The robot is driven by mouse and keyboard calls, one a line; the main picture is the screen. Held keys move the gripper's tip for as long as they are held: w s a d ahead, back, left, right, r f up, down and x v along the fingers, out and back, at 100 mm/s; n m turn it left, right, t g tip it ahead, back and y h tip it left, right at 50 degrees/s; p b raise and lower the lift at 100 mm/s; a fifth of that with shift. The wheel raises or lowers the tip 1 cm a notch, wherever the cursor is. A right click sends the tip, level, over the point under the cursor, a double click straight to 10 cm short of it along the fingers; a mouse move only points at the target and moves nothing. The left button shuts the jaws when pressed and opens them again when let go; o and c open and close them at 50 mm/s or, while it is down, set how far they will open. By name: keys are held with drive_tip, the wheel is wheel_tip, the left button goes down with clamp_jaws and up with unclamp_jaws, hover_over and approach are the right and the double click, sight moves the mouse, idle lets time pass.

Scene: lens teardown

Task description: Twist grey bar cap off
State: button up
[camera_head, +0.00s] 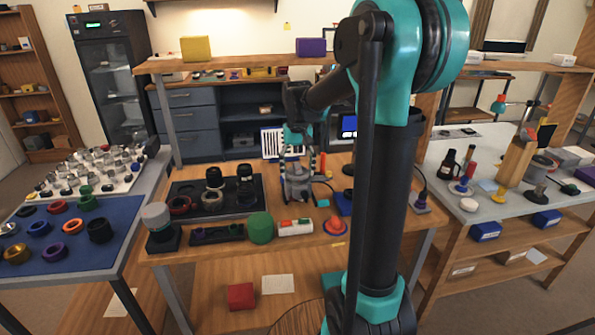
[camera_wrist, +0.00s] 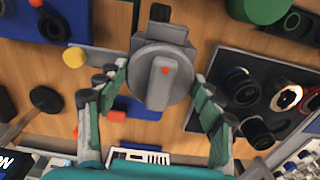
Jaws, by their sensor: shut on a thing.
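The grey bar cap (camera_wrist: 161,82) is a round grey disc with a raised bar and a small red dot, seen from above near the middle of the wrist view. It sits on a grey body (camera_head: 298,187) standing on the wooden table. My gripper (camera_wrist: 158,92) is over it, with one green-and-grey finger on each side of the disc, shut on its rim. In the head view my gripper (camera_head: 296,157) points down on the grey body. The exact finger contact is partly hidden there.
A black tray (camera_head: 239,209) with lens parts lies left of the grey body. A green cylinder (camera_head: 261,228), a white-and-red tube (camera_head: 295,227) and a red ring piece on blue (camera_head: 335,226) stand in front. A blue block (camera_head: 344,203) is close on the right.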

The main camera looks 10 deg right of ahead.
sight(298, 166)
drive_tip(key=shift+r, duration=0.8)
idle(0.4)
drive_tip(key=shift+r, duration=2.45)
